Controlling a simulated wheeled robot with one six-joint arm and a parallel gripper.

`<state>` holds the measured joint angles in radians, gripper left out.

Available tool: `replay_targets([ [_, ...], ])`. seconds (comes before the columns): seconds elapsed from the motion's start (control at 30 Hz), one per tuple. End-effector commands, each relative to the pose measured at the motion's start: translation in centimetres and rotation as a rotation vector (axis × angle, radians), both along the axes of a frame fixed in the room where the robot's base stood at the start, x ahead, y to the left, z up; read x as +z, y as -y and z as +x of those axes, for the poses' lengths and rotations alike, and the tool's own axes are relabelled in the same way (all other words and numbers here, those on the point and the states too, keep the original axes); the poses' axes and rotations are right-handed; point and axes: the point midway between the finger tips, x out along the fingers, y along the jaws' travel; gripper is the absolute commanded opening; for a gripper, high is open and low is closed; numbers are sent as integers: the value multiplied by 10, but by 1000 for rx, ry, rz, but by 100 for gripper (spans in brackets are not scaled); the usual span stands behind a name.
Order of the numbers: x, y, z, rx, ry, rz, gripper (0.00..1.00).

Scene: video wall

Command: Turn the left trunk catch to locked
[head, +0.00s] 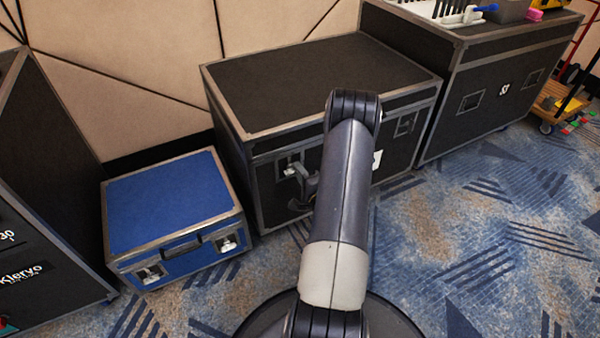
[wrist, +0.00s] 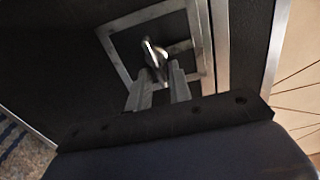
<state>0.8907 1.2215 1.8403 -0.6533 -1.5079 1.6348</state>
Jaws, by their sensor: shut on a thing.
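The black trunk (head: 310,90) with metal edges stands by the wall, its lid down. Its left catch, a silver turn piece (wrist: 153,50) in a square metal recess plate, shows in the wrist view. My gripper (wrist: 161,72) is at the front of this catch, its two pale fingers closed on the silver piece, which stands tilted between and beyond the tips. In the head view my gripper (head: 301,178) is at the trunk's left front, partly covering the catch plate (head: 284,161). The right catch (head: 406,124) is apart from my gripper.
A blue case (head: 168,200) with two catches and a handle stands left of the trunk. A tall black case (head: 45,190) is at the far left. Another black case (head: 500,85) stands right, with items on top. The patterned carpet (head: 480,230) at the right front is clear.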

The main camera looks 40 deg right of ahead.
Motion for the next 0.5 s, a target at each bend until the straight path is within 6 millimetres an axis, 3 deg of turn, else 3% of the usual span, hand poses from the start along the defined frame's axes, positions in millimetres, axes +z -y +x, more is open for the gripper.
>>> replay_targets([
  [0.17, -3, -5, 1, 13, -8, 5, 0],
  [0.2, -3, -5, 1, 13, -8, 5, 21],
  [0.3, -3, -5, 0, 12, -7, 5, 28],
  [0.5, -1, -3, 0, 7, -4, 2, 28],
])
